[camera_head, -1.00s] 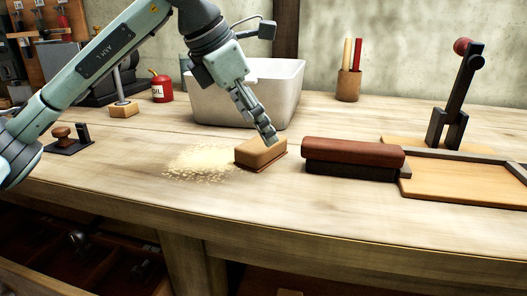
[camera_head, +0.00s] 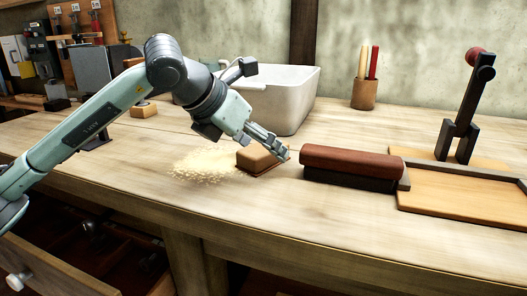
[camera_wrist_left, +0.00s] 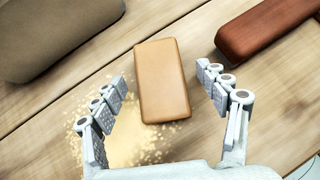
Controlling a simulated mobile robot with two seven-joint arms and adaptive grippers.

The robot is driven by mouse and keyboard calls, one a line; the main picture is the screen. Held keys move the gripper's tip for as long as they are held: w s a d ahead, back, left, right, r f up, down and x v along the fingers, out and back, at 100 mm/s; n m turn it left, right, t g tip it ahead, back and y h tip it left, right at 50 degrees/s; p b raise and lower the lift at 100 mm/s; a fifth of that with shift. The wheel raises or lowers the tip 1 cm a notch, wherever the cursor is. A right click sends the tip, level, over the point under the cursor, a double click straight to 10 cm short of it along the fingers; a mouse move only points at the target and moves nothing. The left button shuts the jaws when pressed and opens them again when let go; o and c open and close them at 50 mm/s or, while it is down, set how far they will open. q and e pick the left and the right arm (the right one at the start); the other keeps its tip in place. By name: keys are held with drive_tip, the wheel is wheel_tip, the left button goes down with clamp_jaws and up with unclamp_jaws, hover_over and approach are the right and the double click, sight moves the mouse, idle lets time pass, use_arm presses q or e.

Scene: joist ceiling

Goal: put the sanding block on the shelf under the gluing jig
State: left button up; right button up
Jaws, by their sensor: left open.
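The sanding block, a tan block (camera_head: 262,158) with a darker bottom edge, lies on the workbench at the edge of a sawdust patch. It also shows in the left wrist view (camera_wrist_left: 163,80). My left gripper (camera_head: 276,147) is open at the block. In the left wrist view its fingers are on either side of the block's near part, with gaps. What looks like the gluing jig (camera_head: 460,193), a wooden board with dark rails and an upright red-knobbed lever, is at the right of the bench. No shelf shows clearly beneath it. My right gripper is not in view.
A long reddish-brown bar on a dark base (camera_head: 352,163) lies between the block and the jig. A pale bin (camera_head: 290,100) stands behind, with a pencil cup (camera_head: 364,94) to its right. An open drawer (camera_head: 60,275) juts out below the bench at lower left.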

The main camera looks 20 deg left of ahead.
sight(259, 146)
use_arm(q)
drive_tip(key=shift+x, duration=0.9)
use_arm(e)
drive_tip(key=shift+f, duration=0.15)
use_arm(q)
drive_tip(key=shift+c, duration=0.2)
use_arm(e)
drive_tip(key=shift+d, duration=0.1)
use_arm(q)
drive_tip(key=shift+r, duration=0.1)
drive_tip(key=c, duration=1.4)
drive_tip(key=shift+r, duration=0.45)
drive_tip(key=r, duration=0.1)
drive_tip(key=a+r, duration=0.1)
drive_tip(key=r, duration=0.1)
drive_tip(key=shift+s+r, duration=0.15)
drive_tip(key=shift+r, duration=0.2)
drive_tip(key=shift+s+a+r+b, duration=0.25)
drive_tip(key=shift+s+a+r, duration=0.75)
drive_tip(key=shift+a, duration=0.55)
drive_tip(key=shift+s+a+r+b, duration=0.3)
drive_tip(key=shift+s+a+r, duration=0.45)
drive_tip(key=shift+a+r, duration=0.6)
drive_tip(key=shift+s+a+r+b, duration=0.25)
drive_tip(key=shift+s+a+r, duration=0.65)
drive_tip(key=shift+a, duration=0.9)
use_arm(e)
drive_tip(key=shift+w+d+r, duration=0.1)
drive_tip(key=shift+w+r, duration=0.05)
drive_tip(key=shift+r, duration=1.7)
